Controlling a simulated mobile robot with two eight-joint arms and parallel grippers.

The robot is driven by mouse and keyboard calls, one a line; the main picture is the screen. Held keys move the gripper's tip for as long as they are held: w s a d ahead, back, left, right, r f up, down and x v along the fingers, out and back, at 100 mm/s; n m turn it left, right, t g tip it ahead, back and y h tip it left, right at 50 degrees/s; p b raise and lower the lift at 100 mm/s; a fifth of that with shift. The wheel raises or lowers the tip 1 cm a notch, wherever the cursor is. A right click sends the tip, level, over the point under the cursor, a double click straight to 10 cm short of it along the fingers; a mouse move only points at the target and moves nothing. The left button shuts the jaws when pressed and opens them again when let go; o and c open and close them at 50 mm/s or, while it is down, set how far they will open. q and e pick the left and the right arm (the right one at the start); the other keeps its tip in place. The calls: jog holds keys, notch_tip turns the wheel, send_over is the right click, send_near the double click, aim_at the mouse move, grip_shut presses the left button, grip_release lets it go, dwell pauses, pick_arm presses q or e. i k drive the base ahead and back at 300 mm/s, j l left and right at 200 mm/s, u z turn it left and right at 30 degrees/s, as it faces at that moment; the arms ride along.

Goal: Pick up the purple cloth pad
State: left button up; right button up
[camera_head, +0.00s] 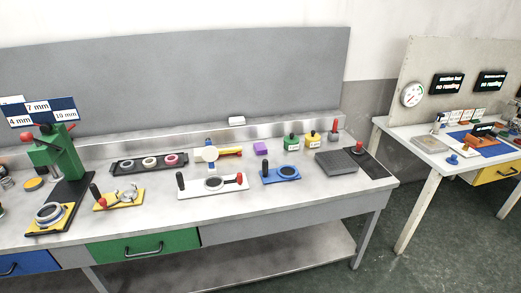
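The purple cloth pad (261,148) is a small purple block on the grey workbench, toward its back edge. It lies between a yellow and white tool on its left and a green container on its right, apart from both. Nothing covers it. Neither of my grippers shows in the head view.
The workbench (225,217) holds a green press (52,152), a black tray of rings (149,162), a white fixture (212,184), a blue fixture (281,174), a green container (291,141) and a dark grey block (336,162). A second table (427,157) stands at right, with floor between.

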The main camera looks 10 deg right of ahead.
aim_at(259, 148)
jog(key=i+l+u, duration=0.15)
jog(key=i, duration=0.35)
jog(key=i+l+u, duration=0.15)
jog(key=i, duration=0.4)
jog(key=i+l+u, duration=0.15)
jog(key=i+l, duration=0.15)
jog(key=i, duration=0.2)
jog(key=i+l+u, duration=0.15)
jog(key=i+l, duration=0.15)
jog(key=i, duration=0.2)
